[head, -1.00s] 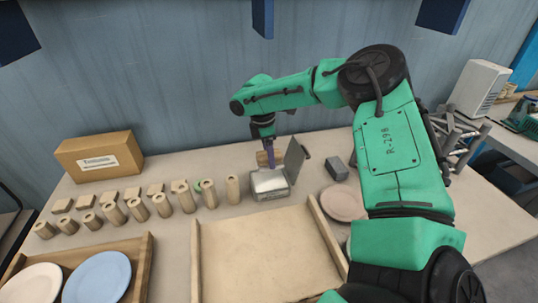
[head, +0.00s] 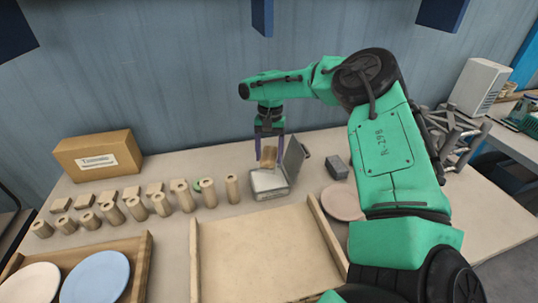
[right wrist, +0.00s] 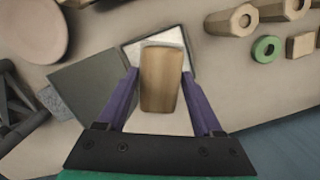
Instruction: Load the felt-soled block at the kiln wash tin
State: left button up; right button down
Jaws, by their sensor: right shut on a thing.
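The kiln wash tin (head: 268,193) stands open on the table, with its lid (head: 294,156) upright at its right and pale white inside. My right gripper (head: 269,158) is shut on the wooden block (head: 268,155), over the back part of the tin. In the right wrist view the block (right wrist: 161,80) sits between the two purple fingers, and the tin (right wrist: 186,38) shows behind it with the grey lid (right wrist: 92,85) at left. The block's underside is hidden, so I cannot tell whether it touches the white inside. My left gripper is out of view.
Several wooden posts (head: 210,193) and flat wooden pieces stand left of the tin, with a green ring (head: 197,186) among them. A grey block (head: 336,167) and a pink plate (head: 342,202) are at right. An empty wooden tray (head: 262,255) lies in front.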

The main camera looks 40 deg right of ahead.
jog(key=m, duration=0.5)
jog(key=shift+m+t, duration=0.3)
jog(key=m, duration=0.7)
jog(key=shift+t, duration=0.4)
jog(key=shift+f+b, duration=0.25)
jog(key=shift+b, duration=0.2)
notch_tip(320, 180, down, 6)
jog(key=b, duration=0.4)
jog(key=shift+w+r, duration=0.1)
jog(key=shift+r, duration=0.15)
jog(key=shift+f+b, duration=0.45)
notch_tip(320, 180, up, 7)
jog(key=p, duration=0.6)
jog(key=shift+r, duration=0.15)
jog(key=shift+f, duration=0.25)
